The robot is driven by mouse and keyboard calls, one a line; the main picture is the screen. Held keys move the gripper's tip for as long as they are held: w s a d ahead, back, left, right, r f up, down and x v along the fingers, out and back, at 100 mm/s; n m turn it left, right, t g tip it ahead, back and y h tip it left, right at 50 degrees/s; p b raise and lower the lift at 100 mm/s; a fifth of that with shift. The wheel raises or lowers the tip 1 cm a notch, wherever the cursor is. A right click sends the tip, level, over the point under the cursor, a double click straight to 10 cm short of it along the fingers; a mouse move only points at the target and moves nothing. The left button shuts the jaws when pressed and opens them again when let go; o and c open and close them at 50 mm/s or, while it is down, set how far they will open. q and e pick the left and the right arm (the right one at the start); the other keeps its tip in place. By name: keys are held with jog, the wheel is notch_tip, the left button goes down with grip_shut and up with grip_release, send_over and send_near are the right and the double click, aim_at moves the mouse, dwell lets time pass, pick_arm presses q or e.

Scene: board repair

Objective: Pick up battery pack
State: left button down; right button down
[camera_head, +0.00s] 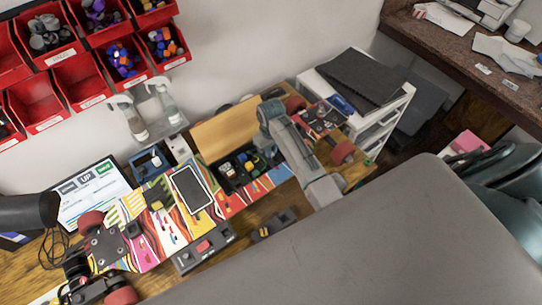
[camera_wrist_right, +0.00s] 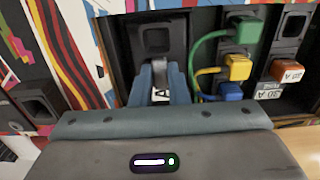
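A dark open compartment (camera_head: 228,182) in the colourful board holds several plugs and modules. My right gripper (camera_wrist_right: 160,72) is over this compartment. In the right wrist view its blue-grey fingers are close together, in front of a black block (camera_wrist_right: 155,38) with a square socket. A small grey piece shows between the fingers, and I cannot tell whether they grip the block or anything else. In the head view my right arm hides the fingertips. I cannot tell for certain which dark block is the battery pack. My left gripper is not clearly in view.
Green (camera_wrist_right: 243,30), yellow (camera_wrist_right: 238,67) and blue (camera_wrist_right: 229,91) plugs sit right of the fingers, beside an orange fuse (camera_wrist_right: 287,71). A phone-like panel (camera_head: 192,188) lies on the board. Dark boxes (camera_head: 205,249) and (camera_head: 273,224) lie along its front. Red bins (camera_head: 68,80) hang behind.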

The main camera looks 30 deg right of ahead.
jog(key=shift+w+r, duration=0.1)
jog(key=shift+r, duration=0.05)
jog(key=shift+r, duration=0.35)
notch_tip(320, 180, up, 8)
jog(key=b, duration=0.3)
jog(key=shift+f, duration=0.2)
jog(key=shift+r, duration=0.8)
